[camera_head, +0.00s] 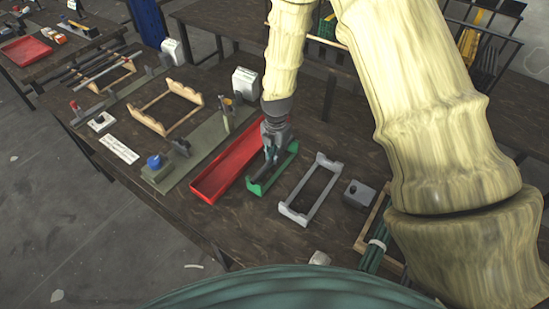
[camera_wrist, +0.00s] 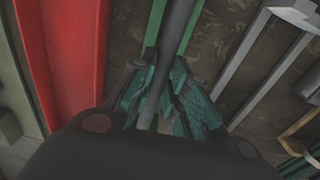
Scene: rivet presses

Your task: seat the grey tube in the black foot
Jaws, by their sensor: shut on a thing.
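My gripper (camera_head: 270,155) is over the green cradle (camera_head: 258,188), right of the red tray. In the wrist view its teal fingers (camera_wrist: 156,95) are shut on the grey tube (camera_wrist: 176,32), a dark, slim rod running away between them. The tube lies along the line of the green cradle (camera_wrist: 154,28); whether it still touches the cradle I cannot tell. In the head view my gripper mostly hides the tube. A small dark block (camera_head: 181,147) stands on the grey-green plate (camera_head: 205,143) left of the tray; I cannot tell whether it is the black foot.
The long red tray (camera_head: 213,182) lies close left of my gripper, and a grey cradle (camera_head: 297,210) close right. A blue-topped part (camera_head: 154,162) sits on the plate's near end. A wooden frame (camera_head: 165,105) is further left. A grey box (camera_head: 358,194) stands at right.

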